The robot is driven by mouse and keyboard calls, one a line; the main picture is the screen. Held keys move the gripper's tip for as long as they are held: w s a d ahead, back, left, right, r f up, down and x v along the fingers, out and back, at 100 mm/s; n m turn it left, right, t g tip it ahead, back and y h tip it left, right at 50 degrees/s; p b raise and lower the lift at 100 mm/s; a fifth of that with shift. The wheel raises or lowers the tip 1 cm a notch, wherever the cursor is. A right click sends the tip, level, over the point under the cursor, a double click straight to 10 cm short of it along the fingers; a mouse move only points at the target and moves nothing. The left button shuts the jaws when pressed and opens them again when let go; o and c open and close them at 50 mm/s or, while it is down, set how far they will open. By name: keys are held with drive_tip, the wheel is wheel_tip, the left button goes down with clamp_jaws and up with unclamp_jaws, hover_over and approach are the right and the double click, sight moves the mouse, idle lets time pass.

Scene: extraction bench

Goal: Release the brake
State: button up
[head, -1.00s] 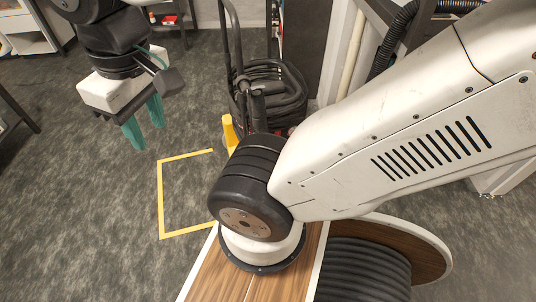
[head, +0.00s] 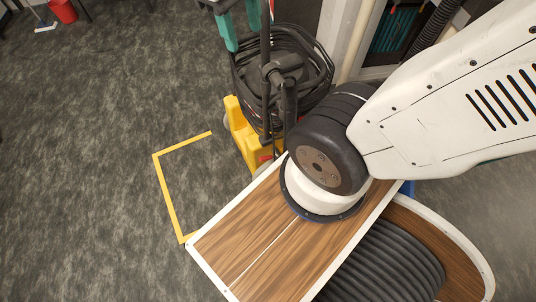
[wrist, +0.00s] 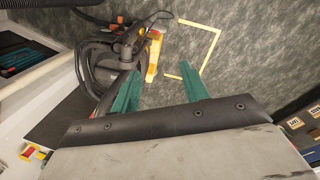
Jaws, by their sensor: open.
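A machine with a yellow base (head: 243,132) stands on the carpet behind my body, with a coiled black hose (head: 305,68) and a dark upright handle. A small red part (head: 265,158) shows low on the yellow base; I cannot tell whether it is the brake. In the wrist view, the yellow base (wrist: 153,62) is beyond and between my fingers. My gripper (head: 241,32) has teal fingers, open and empty, at the top edge of the head view, above and apart from the base. The gripper also shows in the wrist view (wrist: 158,74).
Yellow floor tape (head: 166,195) marks a corner shape left of the machine, with clear carpet around it. A red bucket (head: 63,11) is far left. A pale post (head: 357,45) and dark shelving stand close right of the machine. Boxes (wrist: 295,122) show at the wrist view's lower right.

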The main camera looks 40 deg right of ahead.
drive_tip(key=w+f+n+g+h, duration=0.4)
drive_tip(key=w+f, duration=0.6)
drive_tip(key=w, duration=0.4)
drive_tip(key=w+f+n+g+h, duration=0.1)
drive_tip(key=w+f+n+h, duration=0.2)
drive_tip(key=w+f, duration=0.45)
drive_tip(key=n+t+h, duration=0.7)
drive_tip(key=n+h, duration=0.3)
drive_tip(key=n, duration=0.7)
approach(267, 157)
drive_tip(key=w+d, duration=0.1)
drive_tip(key=d, duration=0.2)
drive_tip(key=shift+w+d+f, duration=0.1)
drive_tip(key=shift+d+f, duration=0.1)
drive_tip(key=shift+d, duration=1)
drive_tip(key=shift+w+d+f, duration=0.1)
drive_tip(key=shift+d+f, duration=0.05)
drive_tip(key=shift+d, duration=1.05)
drive_tip(key=shift+w+d+f, duration=0.1)
drive_tip(key=shift+d+f, duration=0.1)
drive_tip(key=shift+d, duration=1.05)
drive_tip(key=shift+c, duration=0.4)
